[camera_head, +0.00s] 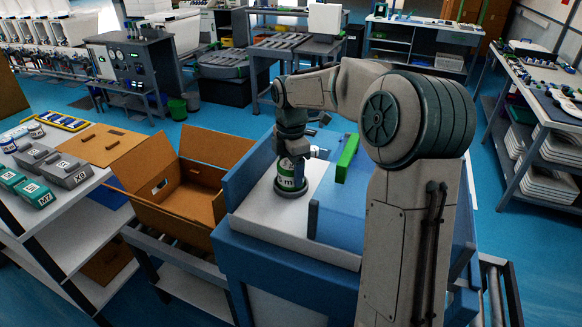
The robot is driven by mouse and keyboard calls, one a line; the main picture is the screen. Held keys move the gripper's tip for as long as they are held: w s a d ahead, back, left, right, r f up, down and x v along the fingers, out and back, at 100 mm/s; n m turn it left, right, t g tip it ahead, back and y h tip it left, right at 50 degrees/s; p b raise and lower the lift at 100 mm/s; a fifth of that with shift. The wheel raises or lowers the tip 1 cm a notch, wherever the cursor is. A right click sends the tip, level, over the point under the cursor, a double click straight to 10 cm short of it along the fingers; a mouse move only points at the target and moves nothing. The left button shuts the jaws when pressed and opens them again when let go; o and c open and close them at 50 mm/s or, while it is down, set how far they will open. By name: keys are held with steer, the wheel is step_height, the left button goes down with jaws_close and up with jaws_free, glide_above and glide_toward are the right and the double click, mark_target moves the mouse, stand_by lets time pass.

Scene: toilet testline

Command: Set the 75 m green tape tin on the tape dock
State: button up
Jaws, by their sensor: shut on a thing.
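The tape tin (285,182), green and white with printing on its side, stands upright on the white top of the blue bench. My gripper (297,158) is above it, fingers pointing down, shut on its upper part. A dark round ring (303,194) surrounds the tin's foot and looks like the tape dock. Whether the tin rests fully on it or is slightly above, I cannot tell. My fingers are small here and partly hide the top of the tin.
A blue wall (245,172) stands left of the tin. An open cardboard box (180,212) is left of the bench.

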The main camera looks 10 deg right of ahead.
steer(key=shift+f, duration=0.35)
steer(key=o, duration=0.9)
step_height(320, 180, up, 11)
steer(key=p, duration=0.9)
steer(key=shift+r, duration=0.1)
